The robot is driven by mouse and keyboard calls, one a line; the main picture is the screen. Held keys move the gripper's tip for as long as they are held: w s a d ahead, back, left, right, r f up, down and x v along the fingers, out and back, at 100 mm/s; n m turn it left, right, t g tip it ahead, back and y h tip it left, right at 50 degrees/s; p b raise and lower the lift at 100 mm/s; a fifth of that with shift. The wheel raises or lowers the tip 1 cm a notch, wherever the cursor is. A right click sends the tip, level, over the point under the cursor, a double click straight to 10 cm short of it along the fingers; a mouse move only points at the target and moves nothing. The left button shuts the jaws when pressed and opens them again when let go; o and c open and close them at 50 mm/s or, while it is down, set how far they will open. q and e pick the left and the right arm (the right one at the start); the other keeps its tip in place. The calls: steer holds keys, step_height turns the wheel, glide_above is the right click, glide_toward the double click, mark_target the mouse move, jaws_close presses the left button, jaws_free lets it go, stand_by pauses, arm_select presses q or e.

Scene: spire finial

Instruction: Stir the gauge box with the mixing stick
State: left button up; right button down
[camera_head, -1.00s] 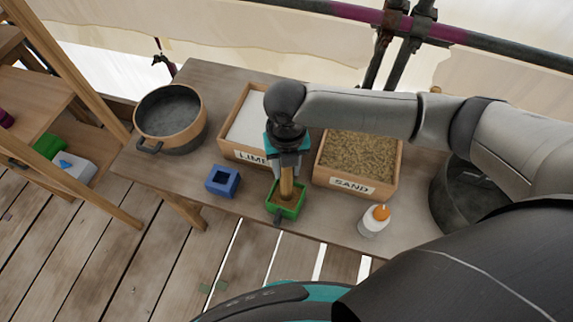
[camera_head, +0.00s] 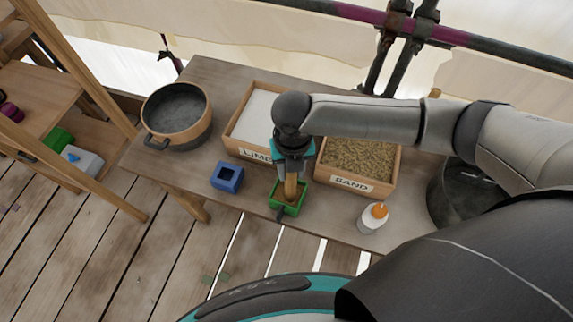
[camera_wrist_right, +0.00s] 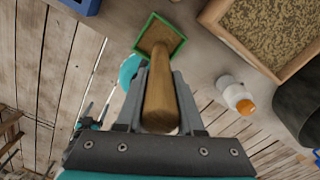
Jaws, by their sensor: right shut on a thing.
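The gauge box is the small green open box (camera_head: 286,210) at the front edge of the bench, with brown material inside. The mixing stick (camera_head: 291,188) is a wooden rod. My right gripper (camera_head: 291,175) is shut on it from above, and its lower end reaches into the green box. In the right wrist view the stick (camera_wrist_right: 160,100) lies between the fingers of my right gripper (camera_wrist_right: 160,85) and points at the green box (camera_wrist_right: 178,52). How deep the tip goes cannot be told. My left gripper is not in view.
A lime tray (camera_head: 239,152) and a sand tray (camera_head: 344,182) stand behind the box. A blue box (camera_head: 227,178) is to its left, a white bottle with an orange cap (camera_head: 371,219) to its right. A round pan (camera_head: 186,136) and a dark bucket (camera_head: 440,206) flank them.

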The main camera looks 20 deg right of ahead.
steer(key=shift+w+a+p, duration=0.6)
steer(key=shift+w+p, duration=0.35)
steer(key=shift+p, duration=0.85)
stand_by(0.9)
